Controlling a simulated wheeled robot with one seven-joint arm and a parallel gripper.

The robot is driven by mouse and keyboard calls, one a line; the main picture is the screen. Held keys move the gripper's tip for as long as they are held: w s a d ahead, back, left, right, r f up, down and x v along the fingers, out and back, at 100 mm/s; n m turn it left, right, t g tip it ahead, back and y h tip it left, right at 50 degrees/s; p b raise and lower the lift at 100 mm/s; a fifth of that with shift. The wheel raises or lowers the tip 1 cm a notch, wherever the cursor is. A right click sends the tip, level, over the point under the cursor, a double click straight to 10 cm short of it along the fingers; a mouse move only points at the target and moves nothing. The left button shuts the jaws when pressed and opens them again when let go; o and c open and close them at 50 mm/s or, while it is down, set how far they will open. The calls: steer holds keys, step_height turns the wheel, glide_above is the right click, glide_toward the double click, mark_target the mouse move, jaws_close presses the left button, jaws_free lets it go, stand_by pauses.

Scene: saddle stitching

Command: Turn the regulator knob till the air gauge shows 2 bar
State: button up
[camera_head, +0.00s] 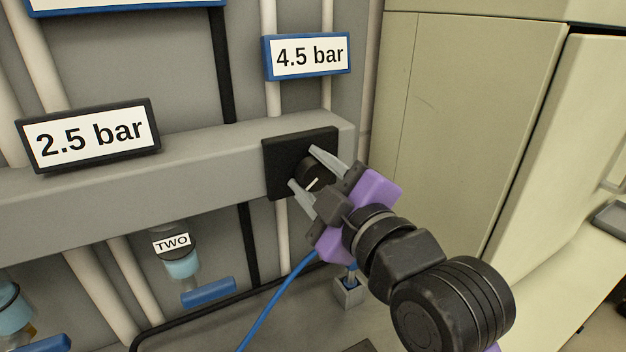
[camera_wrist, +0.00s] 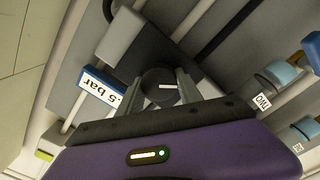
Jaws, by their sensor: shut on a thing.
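The regulator knob (camera_head: 313,172) is a round black dial with a white pointer line, on a square black plate (camera_head: 272,171) at the right end of a grey rail. My gripper (camera_head: 302,167) has one finger on each side of the knob and is shut on it. In the wrist view the knob (camera_wrist: 160,86) sits between the two fingers, its white line pointing to the right of the picture. A blue-framed display above the knob (camera_head: 308,57) reads 4.5 bar. A black-framed display (camera_head: 90,134) on the rail at left reads 2.5 bar.
Below the rail hangs a fitting labelled TWO (camera_head: 172,243) with a blue lever (camera_head: 208,292). White and black pipes run behind the rail. A blue hose (camera_head: 275,302) passes beneath my gripper. A beige cabinet (camera_head: 470,110) stands close on the right.

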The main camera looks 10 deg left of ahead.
steer(key=shift+n, duration=0.6)
steer(key=o, duration=1.4)
steer(key=shift+c, duration=0.2)
steer(key=b+v, duration=0.1)
steer(key=v, duration=0.6)
steer(key=shift+s+d+b, duration=0.2)
steer(key=shift+s+b, duration=0.15)
steer(key=shift+b, duration=0.05)
